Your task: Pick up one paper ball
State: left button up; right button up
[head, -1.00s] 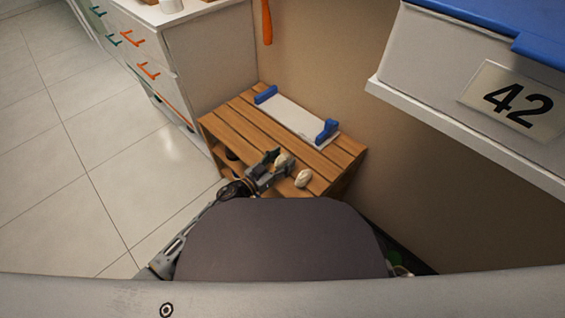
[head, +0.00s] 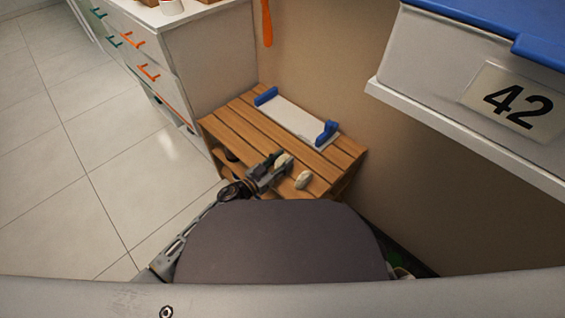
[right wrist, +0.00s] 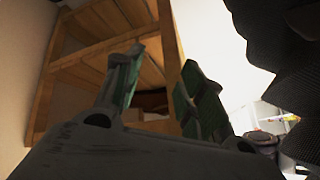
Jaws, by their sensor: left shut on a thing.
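One pale, crumpled paper ball (head: 285,161) is at the tips of my left gripper (head: 278,161), over the slatted wooden bench (head: 236,131). The left fingers are shut on it and partly hide it. I cannot tell whether this ball is clear of the slats. A second paper ball (head: 303,180) lies on the bench just to the right, apart from the gripper. In the right wrist view, my right gripper (right wrist: 160,68) has its green-padded fingers apart with nothing between them. The wooden bench frame (right wrist: 95,60) shows beyond them.
A white tray with blue ends (head: 295,118) lies at the back of the bench. A white drawer cabinet (head: 205,60) stands at the back left. A large box marked 42 (head: 480,60) sits on a ledge at the upper right. Tiled floor at the left is clear.

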aim_at(282, 157)
pick_arm(q)
jog(key=shift+r, duration=0.1)
jog(key=shift+r+p, duration=0.3)
jog(key=shift+r, duration=0.05)
notch_tip(282, 157, up, 8)
jog(key=p, duration=0.5)
jog(key=shift+f, duration=0.1)
jog(key=shift+r, duration=0.65)
pick_arm(e)
jog(key=s+d+r+n+g+h, duration=0.1)
jog(key=d+r+g, duration=0.1)
jog(key=r, duration=1)
jog(key=shift+d+r+h, duration=0.3)
jog(key=shift+d+h, duration=0.1)
jog(key=shift+d, duration=0.15)
pick_arm(q)
jog(key=shift+a, duration=0.1)
pick_arm(e)
jog(key=shift+s, duration=0.1)
